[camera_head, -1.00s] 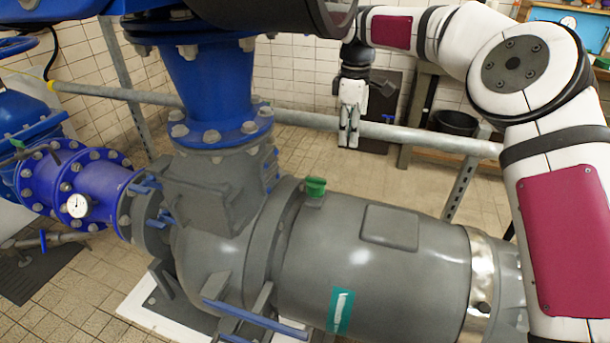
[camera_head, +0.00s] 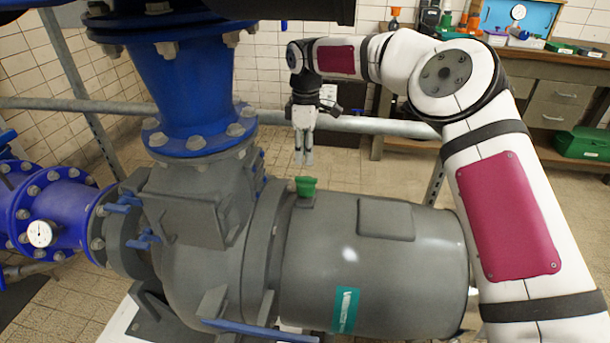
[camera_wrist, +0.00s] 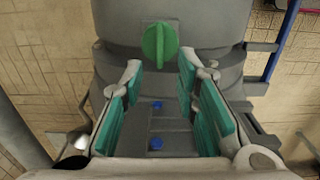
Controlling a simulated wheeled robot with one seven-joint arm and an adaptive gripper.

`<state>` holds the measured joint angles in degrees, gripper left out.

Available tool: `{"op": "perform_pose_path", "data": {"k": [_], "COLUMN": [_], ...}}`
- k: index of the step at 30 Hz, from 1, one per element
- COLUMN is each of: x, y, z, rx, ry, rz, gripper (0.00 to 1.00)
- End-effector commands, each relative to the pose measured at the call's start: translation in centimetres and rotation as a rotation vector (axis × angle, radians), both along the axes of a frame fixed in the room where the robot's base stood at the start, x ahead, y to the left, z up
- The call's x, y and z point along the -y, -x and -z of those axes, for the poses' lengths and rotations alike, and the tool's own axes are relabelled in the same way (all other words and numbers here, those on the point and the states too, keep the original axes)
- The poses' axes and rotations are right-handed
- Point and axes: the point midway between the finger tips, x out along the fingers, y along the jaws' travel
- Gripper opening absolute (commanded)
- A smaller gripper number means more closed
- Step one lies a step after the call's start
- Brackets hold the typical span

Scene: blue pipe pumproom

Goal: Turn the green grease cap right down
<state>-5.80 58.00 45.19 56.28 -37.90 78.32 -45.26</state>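The green grease cap (camera_head: 306,186) sits on a small grey fitting on top of the grey pump housing (camera_head: 370,250). In the wrist view the cap (camera_wrist: 160,44) shows from above, with a raised bar across it running up and down the picture. My gripper (camera_head: 304,160) hangs pointing down, just above and behind the cap in the head view. In the wrist view my gripper (camera_wrist: 160,84) is open, with its green finger pads well apart. The cap appears beyond the fingertips, roughly centred between them. Nothing is between the pads, and I see no contact with the cap.
A grey rail (camera_head: 380,124) crosses behind the pump. A blue flanged pipe (camera_head: 195,90) rises left of the cap. A workbench (camera_head: 560,62) with tools and a green toolbox (camera_head: 583,144) stand at the back right. Tiled floor is open behind the pump.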

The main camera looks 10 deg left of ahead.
Motion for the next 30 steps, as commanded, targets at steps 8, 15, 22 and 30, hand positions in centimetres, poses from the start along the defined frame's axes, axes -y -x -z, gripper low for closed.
{"op": "perform_pose_path", "data": {"k": [8,15,22,30], "x": [0.1,0.1,0.0,0.0], "y": [0.0,0.0,0.0,0.0], "z": [5.2,7.2,7.4,7.4], "rx": [-0.001,0.001,0.001,0.001], "ry": [0.0,0.0,0.0,0.0], "rz": [0.001,0.001,0.002,0.001], "gripper": [0.28,0.28,0.28,0.0]}}
